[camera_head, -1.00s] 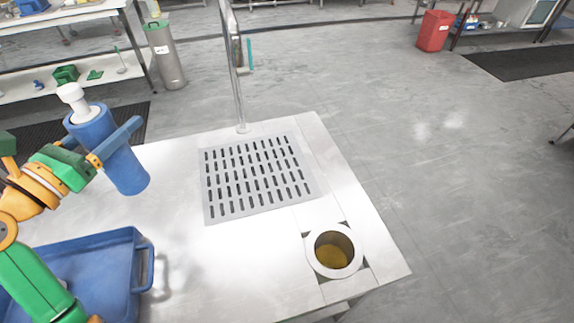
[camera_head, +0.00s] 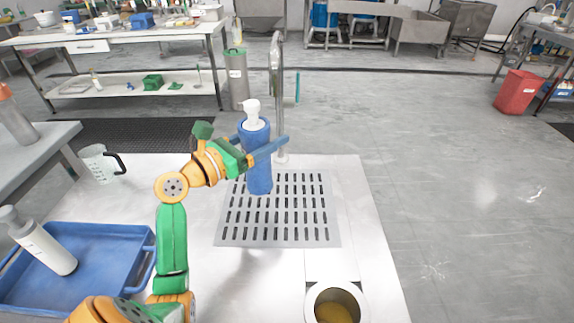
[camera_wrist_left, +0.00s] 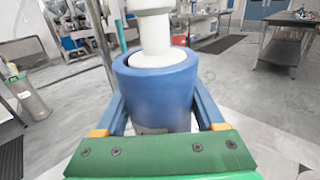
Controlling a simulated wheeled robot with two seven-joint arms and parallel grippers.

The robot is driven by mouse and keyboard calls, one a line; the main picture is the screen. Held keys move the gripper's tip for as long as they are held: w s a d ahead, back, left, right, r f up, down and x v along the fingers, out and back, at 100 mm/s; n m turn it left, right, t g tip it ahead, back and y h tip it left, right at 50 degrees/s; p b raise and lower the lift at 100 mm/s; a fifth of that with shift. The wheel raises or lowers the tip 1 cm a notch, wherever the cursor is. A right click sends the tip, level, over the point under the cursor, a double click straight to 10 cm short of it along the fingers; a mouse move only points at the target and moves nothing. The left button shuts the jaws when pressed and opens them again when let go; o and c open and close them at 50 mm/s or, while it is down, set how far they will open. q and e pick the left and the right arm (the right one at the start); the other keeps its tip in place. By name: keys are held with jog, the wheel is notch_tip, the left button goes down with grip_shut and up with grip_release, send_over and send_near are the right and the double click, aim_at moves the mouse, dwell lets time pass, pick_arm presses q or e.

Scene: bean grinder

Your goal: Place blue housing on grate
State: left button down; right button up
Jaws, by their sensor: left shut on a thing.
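The blue housing (camera_head: 259,176) is a blue cylinder with a white knobbed piece (camera_head: 252,113) in its top. My left gripper (camera_head: 262,148) is shut on it, with a finger along each side, and holds it upright. In the left wrist view the housing (camera_wrist_left: 155,90) fills the middle between the two blue fingers. The grate (camera_head: 279,212) is a grey slotted plate set in the table top. In the head view the housing overlaps the grate's far left part. I cannot tell whether its base touches the grate. My right gripper is not in view.
A metal post (camera_head: 278,100) stands just behind the grate. A blue tray (camera_head: 108,238) with a white bottle (camera_head: 42,246) lies at the left. A clear jug (camera_head: 99,163) stands behind the tray. A round hopper opening (camera_head: 335,305) is at the front right.

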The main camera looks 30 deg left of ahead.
aim_at(252, 183)
pick_arm(q)
jog(key=w+d+f+b, duration=0.2)
jog(key=w+f+b, duration=0.1)
jog(key=f, duration=0.6)
jog(key=shift+x, duration=0.85)
jog(key=shift+a, duration=0.15)
jog(key=shift+b, duration=0.3)
grip_release()
jog(key=shift+f, duration=0.1)
jog(key=v, duration=0.1)
jog(key=p+v, duration=0.1)
jog(key=v, duration=0.1)
jog(key=p+v, duration=0.1)
jog(key=v, duration=0.1)
jog(key=shift+r, duration=0.25)
jog(key=p+v, duration=0.1)
jog(key=v, duration=0.6)
jog(key=shift+s+f, duration=0.1)
jog(key=shift+f, duration=0.05)
